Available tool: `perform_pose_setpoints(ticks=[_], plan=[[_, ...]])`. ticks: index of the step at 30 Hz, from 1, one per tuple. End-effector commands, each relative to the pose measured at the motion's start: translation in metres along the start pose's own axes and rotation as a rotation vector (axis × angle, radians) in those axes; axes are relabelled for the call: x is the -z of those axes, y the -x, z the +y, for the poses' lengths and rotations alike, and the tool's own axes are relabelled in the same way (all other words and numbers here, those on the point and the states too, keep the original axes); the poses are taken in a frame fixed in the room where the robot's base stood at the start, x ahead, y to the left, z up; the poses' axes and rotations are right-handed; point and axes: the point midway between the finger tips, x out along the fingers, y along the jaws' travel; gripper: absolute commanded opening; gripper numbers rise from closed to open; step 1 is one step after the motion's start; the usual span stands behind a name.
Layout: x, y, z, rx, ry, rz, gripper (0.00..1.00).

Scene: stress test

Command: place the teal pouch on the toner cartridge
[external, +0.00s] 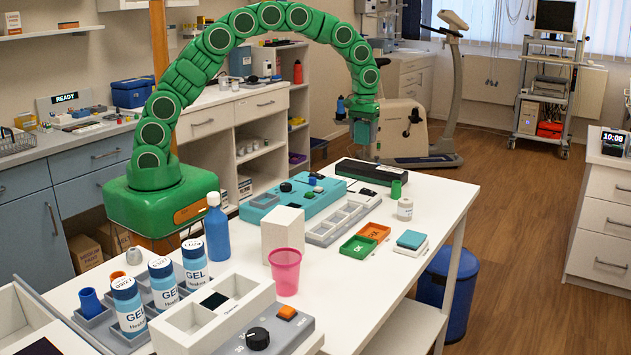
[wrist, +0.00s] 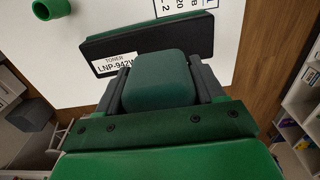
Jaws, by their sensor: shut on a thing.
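My gripper (external: 362,124) is shut on the teal pouch (wrist: 158,82), a rounded block between its two dark fingers. In the external view the pouch (external: 362,134) hangs above the far edge of the white table. The toner cartridge (external: 371,172) is a long black box lying at the table's far edge, below the pouch. In the wrist view the cartridge (wrist: 185,38), with its white TONER label, lies just beyond the pouch, which hides part of its near side. The pouch appears clear of the cartridge.
A green cylinder (external: 396,190) and a white roll (external: 405,209) stand near the cartridge. A teal device (external: 297,200) and grey tray (external: 341,220) lie to its left. A teal-topped block (external: 411,240) and small green and orange trays (external: 358,247) are nearer the front.

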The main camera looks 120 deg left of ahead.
Motion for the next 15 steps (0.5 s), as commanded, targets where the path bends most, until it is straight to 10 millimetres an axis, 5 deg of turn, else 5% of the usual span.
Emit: perform_pose_setpoints(ticks=[15], plan=[[0.027,-0.043,0.024,0.0,0.001,0.001,0.36]])
